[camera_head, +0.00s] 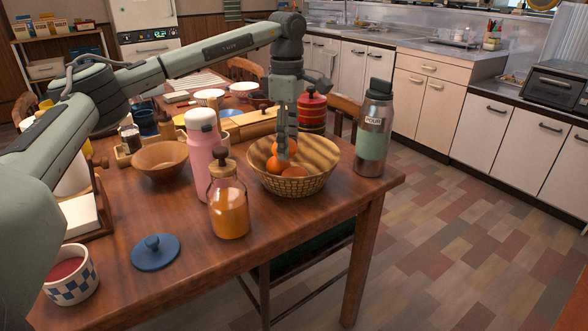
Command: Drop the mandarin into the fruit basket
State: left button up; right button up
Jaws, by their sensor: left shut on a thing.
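The woven fruit basket (312,183) stands near the far right corner of the wooden table. My left gripper (287,148) reaches down over it from above, its fingers pointing down into the bowl of the basket. It is shut on an orange mandarin (277,149), which the fingers partly hide. The mandarin is within the basket's outline; I cannot tell whether it touches the fruit below. Other orange fruit (276,166) lies in the basket beneath it. My right gripper is not in view.
A steel flask (373,135) stands right of the basket. A pink bottle (201,155) and an orange-filled jar (228,205) stand to its left. A red canister (312,110) is behind it. A wooden bowl (160,158), blue lid (155,252) and checkered mug (71,275) are farther left.

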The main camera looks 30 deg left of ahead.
pick_arm(q)
jog(key=o, duration=1.3)
jog(key=shift+c, duration=0.2)
jog(key=shift+r, duration=0.1)
notch_tip(320, 180, up, 12)
